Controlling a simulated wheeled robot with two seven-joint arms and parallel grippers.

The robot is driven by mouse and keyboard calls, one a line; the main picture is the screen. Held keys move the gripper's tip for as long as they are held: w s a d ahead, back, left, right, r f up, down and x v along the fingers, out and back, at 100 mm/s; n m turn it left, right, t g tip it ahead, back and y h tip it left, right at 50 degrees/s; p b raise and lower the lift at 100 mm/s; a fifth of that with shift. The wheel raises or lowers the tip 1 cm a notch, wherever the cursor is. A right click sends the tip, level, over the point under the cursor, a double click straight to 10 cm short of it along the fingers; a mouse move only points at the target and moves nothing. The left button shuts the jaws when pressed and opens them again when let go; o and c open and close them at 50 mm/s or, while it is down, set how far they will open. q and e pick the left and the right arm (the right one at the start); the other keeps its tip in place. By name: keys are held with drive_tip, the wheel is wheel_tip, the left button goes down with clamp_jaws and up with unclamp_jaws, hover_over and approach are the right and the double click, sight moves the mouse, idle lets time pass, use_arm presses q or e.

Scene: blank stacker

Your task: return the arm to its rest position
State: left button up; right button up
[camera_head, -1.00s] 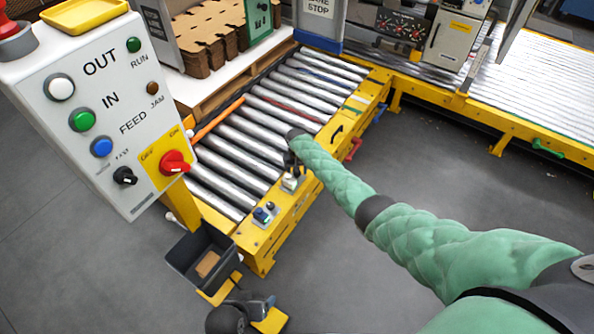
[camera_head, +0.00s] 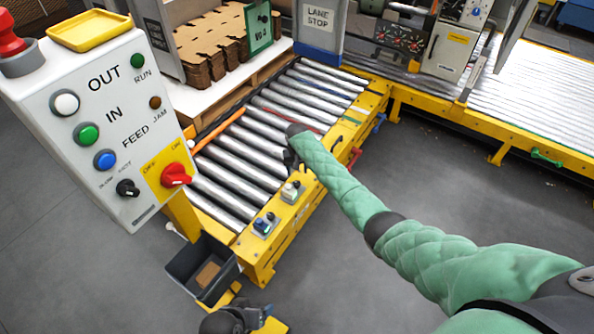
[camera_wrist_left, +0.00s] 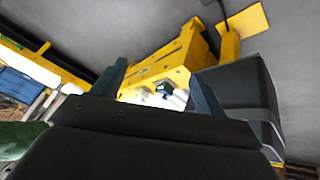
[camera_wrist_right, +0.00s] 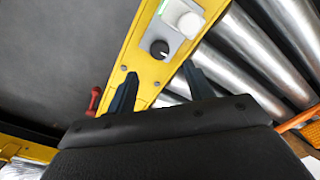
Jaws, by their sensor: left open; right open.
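My right arm, in a green quilted sleeve, reaches from the lower right over the roller conveyor's yellow side rail (camera_head: 281,233). My right gripper (camera_head: 291,160) is small and partly hidden there, close to a small switch box (camera_head: 292,192). In the right wrist view its fingers (camera_wrist_right: 160,92) are apart and empty, above the rail beside a grey box with a white button and black knob (camera_wrist_right: 174,28). My left gripper (camera_head: 264,316) is low in the head view, near the dark bin. In the left wrist view its fingers (camera_wrist_left: 160,88) are apart and empty.
A control panel (camera_head: 112,123) with several buttons and a red knob stands at left. The dark bin (camera_head: 200,268) holds a brown piece. Metal rollers (camera_head: 240,160) lie left of my right arm; cardboard blanks (camera_head: 213,45) sit behind. The grey floor (camera_head: 450,190) at right is clear.

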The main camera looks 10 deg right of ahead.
use_arm(q)
drive_tip(key=shift+r, duration=0.1)
